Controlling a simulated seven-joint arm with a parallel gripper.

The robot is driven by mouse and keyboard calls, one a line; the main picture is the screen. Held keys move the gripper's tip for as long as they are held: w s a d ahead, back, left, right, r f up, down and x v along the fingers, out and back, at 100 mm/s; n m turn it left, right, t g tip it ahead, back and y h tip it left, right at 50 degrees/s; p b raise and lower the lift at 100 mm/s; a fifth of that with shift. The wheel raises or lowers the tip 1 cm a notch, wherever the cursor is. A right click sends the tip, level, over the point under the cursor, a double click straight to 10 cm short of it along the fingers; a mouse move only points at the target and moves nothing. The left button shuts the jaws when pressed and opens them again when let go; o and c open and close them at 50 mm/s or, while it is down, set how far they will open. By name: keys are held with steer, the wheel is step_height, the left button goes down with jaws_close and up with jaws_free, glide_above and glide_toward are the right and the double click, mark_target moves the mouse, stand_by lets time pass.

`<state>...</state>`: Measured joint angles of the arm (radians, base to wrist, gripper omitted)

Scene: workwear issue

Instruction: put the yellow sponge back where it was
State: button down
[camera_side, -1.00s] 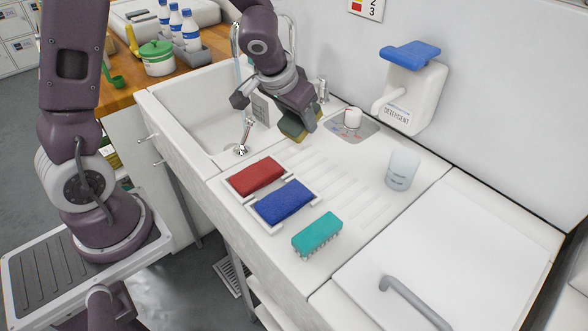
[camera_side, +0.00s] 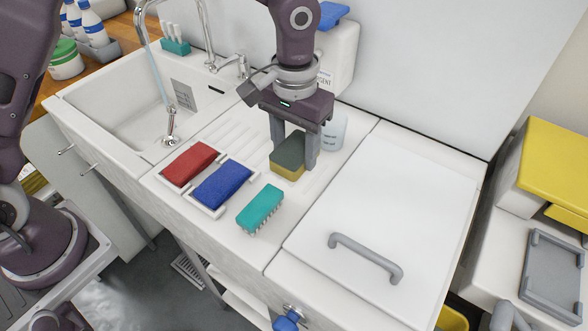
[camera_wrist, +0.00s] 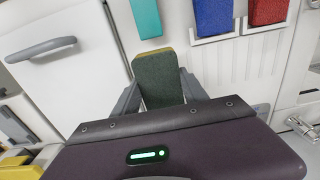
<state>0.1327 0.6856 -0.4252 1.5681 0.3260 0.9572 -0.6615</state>
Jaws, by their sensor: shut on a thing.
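The yellow sponge (camera_side: 287,170) has a dark green scouring top and a yellow lower layer. My gripper (camera_side: 292,158) is shut on it, one finger on each side, over the right part of the ribbed drainboard. I cannot tell whether its underside touches the surface. In the wrist view the sponge (camera_wrist: 158,80) shows its green face between the fingers, with a thin yellow edge at the top.
A red sponge (camera_side: 188,163) and a blue sponge (camera_side: 222,184) lie in white holders on the drainboard. A teal brush (camera_side: 260,207) lies nearer the front. A translucent cup (camera_side: 334,133) stands close behind my gripper. The white lid (camera_side: 385,195) with a grey handle is clear.

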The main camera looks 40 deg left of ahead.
step_height(320, 180, down, 5)
steer(key=shift+f, duration=0.1)
steer(key=c, duration=0.6)
jaws_free()
